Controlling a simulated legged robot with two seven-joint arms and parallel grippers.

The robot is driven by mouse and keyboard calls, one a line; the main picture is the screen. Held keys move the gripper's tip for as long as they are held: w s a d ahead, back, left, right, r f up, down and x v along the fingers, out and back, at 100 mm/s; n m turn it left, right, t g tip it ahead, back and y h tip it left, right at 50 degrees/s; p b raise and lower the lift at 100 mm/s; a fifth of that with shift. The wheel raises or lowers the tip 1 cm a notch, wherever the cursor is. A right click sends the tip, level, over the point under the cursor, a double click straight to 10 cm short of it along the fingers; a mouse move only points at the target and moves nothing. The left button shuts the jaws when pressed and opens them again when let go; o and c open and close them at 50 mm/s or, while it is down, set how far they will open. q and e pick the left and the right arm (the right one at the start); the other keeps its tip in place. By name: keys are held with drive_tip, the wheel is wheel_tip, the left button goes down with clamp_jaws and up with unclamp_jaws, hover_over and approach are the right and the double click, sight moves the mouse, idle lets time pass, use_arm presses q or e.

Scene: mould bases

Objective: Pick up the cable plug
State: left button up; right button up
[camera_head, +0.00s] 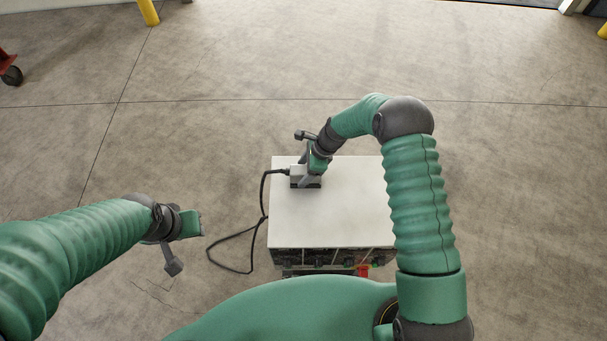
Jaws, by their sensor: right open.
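The cable plug (299,182) is a grey block with a black cable (263,202) leaving its left side. It sits on the white top of a box (335,215), near the far left corner. My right gripper (308,174) points down at the plug from above, open, with its fingers at or just over the plug. The fingers partly hide the plug, and I cannot tell whether they touch it. My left gripper (187,243) hangs to the left of the box, away from the plug. The state of its jaws is unclear.
The cable loops down past the box's left edge to the concrete floor. The box's near side shows dark fittings and a red part (363,271). The rest of the white top is bare. Yellow posts (148,12) and a wheeled red object (9,68) stand far off.

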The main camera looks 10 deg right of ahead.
drive_tip(key=shift+d+f, duration=0.2)
drive_tip(key=shift+d, duration=0.35)
drive_tip(key=shift+a+r, duration=0.1)
drive_tip(key=shift+a, duration=0.3)
drive_tip(key=c, duration=1.2)
drive_tip(key=shift+c, duration=0.9)
drive_tip(key=shift+d, duration=0.15)
clamp_jaws()
drive_tip(key=shift+w, duration=0.1)
